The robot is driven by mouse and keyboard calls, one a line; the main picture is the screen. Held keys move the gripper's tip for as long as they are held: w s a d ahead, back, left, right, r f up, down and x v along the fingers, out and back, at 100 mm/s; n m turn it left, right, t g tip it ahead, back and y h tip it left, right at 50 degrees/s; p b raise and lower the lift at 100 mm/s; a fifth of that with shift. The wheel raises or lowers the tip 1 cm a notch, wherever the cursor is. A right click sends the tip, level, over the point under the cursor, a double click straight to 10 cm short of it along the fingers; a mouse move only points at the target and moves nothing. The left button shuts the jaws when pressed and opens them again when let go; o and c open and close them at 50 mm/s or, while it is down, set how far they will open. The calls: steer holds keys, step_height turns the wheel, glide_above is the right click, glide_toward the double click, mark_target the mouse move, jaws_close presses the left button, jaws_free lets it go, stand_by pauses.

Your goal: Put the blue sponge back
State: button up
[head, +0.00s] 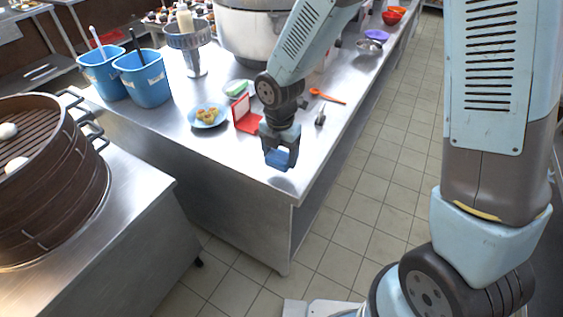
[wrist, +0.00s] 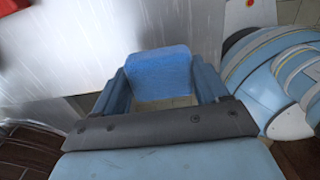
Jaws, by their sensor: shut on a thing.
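The blue sponge (head: 278,160) is held in my gripper (head: 280,152) above the front corner of the steel counter. In the wrist view the sponge (wrist: 158,73) is a blue block between the two fingers of my gripper (wrist: 160,85). The fingers are shut on its sides. A small green item in a pale dish (head: 236,89) lies farther back on the counter; I cannot tell what it is.
A blue plate of food (head: 208,116) and a red open box (head: 246,115) stand left of my gripper. An orange spoon (head: 327,96) lies to the right. Two blue buckets (head: 143,80) and a large pot (head: 240,35) stand behind. The counter's front edge (head: 262,190) is close.

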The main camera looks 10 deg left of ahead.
mark_target(278, 162)
steer(key=shift+w+a+f, duration=0.15)
steer(key=shift+a+f, duration=0.15)
steer(key=shift+f, duration=1.65)
steer(key=o, duration=1)
